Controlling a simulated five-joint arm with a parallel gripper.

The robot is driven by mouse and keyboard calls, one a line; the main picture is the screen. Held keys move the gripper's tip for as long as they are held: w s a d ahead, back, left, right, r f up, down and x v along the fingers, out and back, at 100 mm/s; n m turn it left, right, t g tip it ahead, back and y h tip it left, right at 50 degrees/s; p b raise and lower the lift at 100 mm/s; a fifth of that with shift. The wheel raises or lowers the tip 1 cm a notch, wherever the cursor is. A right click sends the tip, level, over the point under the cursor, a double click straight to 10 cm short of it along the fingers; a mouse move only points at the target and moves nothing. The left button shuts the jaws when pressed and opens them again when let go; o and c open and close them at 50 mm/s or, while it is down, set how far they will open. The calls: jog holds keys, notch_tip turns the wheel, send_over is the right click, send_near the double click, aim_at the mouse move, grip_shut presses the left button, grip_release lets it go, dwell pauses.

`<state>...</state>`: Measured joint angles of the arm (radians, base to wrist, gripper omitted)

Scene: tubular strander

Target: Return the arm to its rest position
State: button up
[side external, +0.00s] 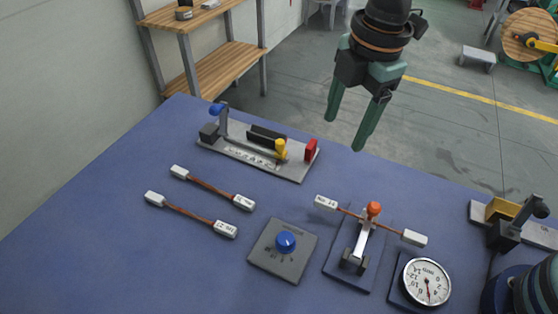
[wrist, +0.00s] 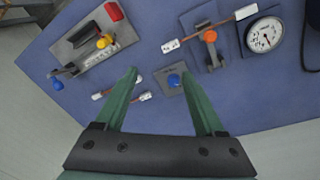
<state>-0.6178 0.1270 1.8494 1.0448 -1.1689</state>
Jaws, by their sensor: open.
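My gripper (side external: 352,122) has two green fingers spread apart with nothing between them. In the side view it hangs high above the far side of the blue table (side external: 110,265). In the wrist view my gripper (wrist: 167,95) shows its open fingers at the bottom, with the table beyond them. My fingers touch nothing.
On the table are a grey fixture (side external: 285,165) with blue, yellow and red parts, two white-ended cables (side external: 212,190) (side external: 190,213), a blue knob plate (side external: 285,245), an orange-knobbed clamp (side external: 360,240) holding another cable, and a gauge (side external: 427,283). A wooden shelf (side external: 222,72) stands behind.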

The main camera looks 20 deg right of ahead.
jog(key=s+d+r+m+t, duration=0.2)
jog(key=d+m, duration=0.8)
jog(key=d, duration=0.2)
jog(key=s+d+r+m+t, duration=0.2)
jog(key=s+d+m, duration=0.1)
jog(key=d+m, duration=0.7)
jog(key=shift+d+r+h, duration=0.15)
jog(key=shift+d+h, duration=0.25)
jog(key=shift+d, duration=0.45)
